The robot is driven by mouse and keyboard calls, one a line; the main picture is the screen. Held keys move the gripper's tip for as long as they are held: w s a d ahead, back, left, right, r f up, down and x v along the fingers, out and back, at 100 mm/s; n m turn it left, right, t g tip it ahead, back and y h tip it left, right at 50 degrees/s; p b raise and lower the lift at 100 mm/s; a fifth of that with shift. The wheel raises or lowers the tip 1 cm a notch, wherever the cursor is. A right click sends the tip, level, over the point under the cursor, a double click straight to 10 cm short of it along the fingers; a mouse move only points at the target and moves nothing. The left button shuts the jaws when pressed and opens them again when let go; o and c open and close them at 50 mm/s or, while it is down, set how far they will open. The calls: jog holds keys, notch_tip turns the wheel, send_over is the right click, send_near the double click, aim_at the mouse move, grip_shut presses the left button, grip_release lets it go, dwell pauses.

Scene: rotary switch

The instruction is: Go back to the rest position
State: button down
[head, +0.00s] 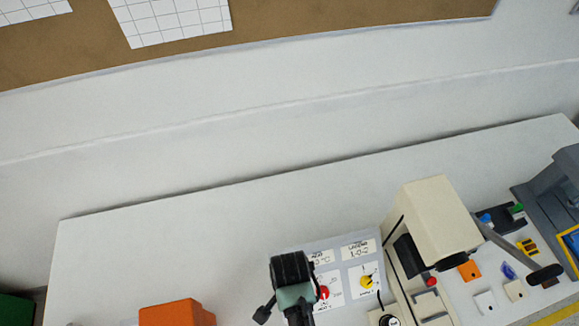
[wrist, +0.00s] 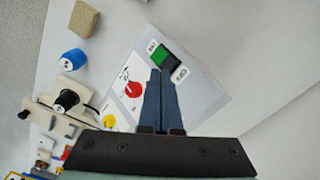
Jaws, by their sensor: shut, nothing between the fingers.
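A pale switch panel (head: 345,266) lies on the white table, with a red rotary knob (head: 323,293) and a yellow rotary knob (head: 367,281). In the wrist view the red knob (wrist: 133,89) and yellow knob (wrist: 109,121) are left of my fingers, and a green and black rocker switch (wrist: 163,55) shows just beyond the tips. My gripper (wrist: 160,73) is shut and empty, its blue fingers together over the panel. I cannot tell their height above it. In the head view my arm covers the panel's left part and my fingertips are hidden.
A cream microscope-like device (head: 432,222) stands right of the panel, with small coloured parts beyond it. An orange box (head: 177,313) is at the front left. In the wrist view a blue cylinder (wrist: 72,60) and a tan block (wrist: 84,19) are at upper left. The table's back left is clear.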

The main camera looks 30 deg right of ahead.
jog(key=shift+r+p, duration=0.35)
jog(key=shift+r, duration=0.25)
jog(key=shift+w, duration=0.1)
jog(key=w+r+n+t+h+b, duration=0.2)
jog(key=w+r+n+t+b, duration=0.6)
jog(key=w+r, duration=1.5)
jog(key=a+r+n+t+b, duration=0.15)
jog(key=r+t, duration=0.25)
jog(key=r, duration=0.6)
jog(key=a+r+n+t, duration=0.15)
jog(key=r+t, duration=0.35)
jog(key=r, duration=0.5)
jog(key=a+r+t, duration=0.3)
jog(key=r+t, duration=0.1)
jog(key=r, duration=0.5)
jog(key=s+a+r+n+t+y+b, duration=0.1)
jog(key=s+r+n+t, duration=0.1)
jog(key=s+r, duration=0.4)
jog(key=s+a+r+n+t+y+b, duration=0.1)
jog(key=s+r+t, duration=0.3)
jog(key=r, duration=0.5)
jog(key=shift+s+a+n, duration=0.6)
jog(key=shift+s+a, duration=0.15)
jog(key=shift+s, duration=0.4)
